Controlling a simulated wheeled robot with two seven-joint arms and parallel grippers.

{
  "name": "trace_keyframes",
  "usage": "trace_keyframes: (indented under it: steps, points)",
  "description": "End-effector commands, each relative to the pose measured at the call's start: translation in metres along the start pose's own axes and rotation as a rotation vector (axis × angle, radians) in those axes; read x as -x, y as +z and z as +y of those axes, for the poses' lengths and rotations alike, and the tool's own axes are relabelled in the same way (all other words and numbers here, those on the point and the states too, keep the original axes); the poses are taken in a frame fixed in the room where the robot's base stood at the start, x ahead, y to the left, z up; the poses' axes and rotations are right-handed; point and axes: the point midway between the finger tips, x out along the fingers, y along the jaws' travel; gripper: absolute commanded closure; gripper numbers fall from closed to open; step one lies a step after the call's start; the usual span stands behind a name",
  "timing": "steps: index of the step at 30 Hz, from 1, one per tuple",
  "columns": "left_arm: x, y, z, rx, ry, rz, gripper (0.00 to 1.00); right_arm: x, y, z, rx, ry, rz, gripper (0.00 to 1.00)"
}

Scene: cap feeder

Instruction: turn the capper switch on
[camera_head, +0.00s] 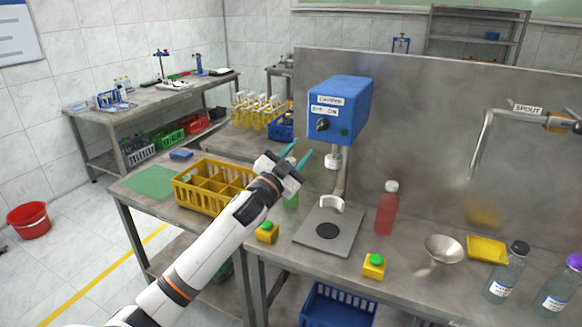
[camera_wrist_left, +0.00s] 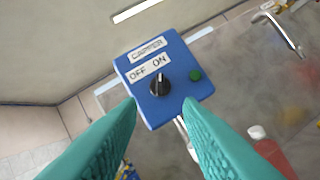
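The blue capper box (camera_head: 345,103) stands above the bench. It carries a "CAPPER" label, an "OFF ON" label (camera_head: 324,110) and a black switch knob (camera_head: 322,125). In the left wrist view, the knob (camera_wrist_left: 160,84) sits below the "OFF ON" label (camera_wrist_left: 150,68), its ridge roughly upright in the picture. I cannot tell its setting for certain. A dark green round lamp or button (camera_wrist_left: 195,75) is right of it. My left gripper (camera_head: 301,152) is open and empty, below and left of the box, its teal fingers apart from the knob. My right gripper is not in view.
Below the box are a metal plate (camera_head: 345,240), a red bottle (camera_head: 387,208) and yellow button boxes (camera_head: 374,266). A funnel (camera_head: 443,249) and clear bottles stand right. A yellow crate (camera_head: 205,195) is left of my arm. The space before the box's front looks clear.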

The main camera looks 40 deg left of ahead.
Motion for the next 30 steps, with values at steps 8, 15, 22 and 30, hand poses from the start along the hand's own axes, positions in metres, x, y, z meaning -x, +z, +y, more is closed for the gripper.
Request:
trace_keyframes:
  steps: [8, 15, 22, 30]
  points:
    - [0.032, -0.001, -0.001, 0.001, -0.001, 0.000, 0.67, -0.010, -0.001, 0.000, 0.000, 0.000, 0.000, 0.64]
    - [0.034, 0.001, 0.000, 0.001, 0.000, -0.001, 0.67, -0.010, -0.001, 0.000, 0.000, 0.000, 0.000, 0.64]
    - [0.034, 0.001, 0.000, 0.000, 0.000, -0.001, 0.67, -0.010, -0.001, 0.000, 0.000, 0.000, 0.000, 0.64]
    - [0.036, -0.017, -0.007, 0.011, -0.007, 0.034, 0.67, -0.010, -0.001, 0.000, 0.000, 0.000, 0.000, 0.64]
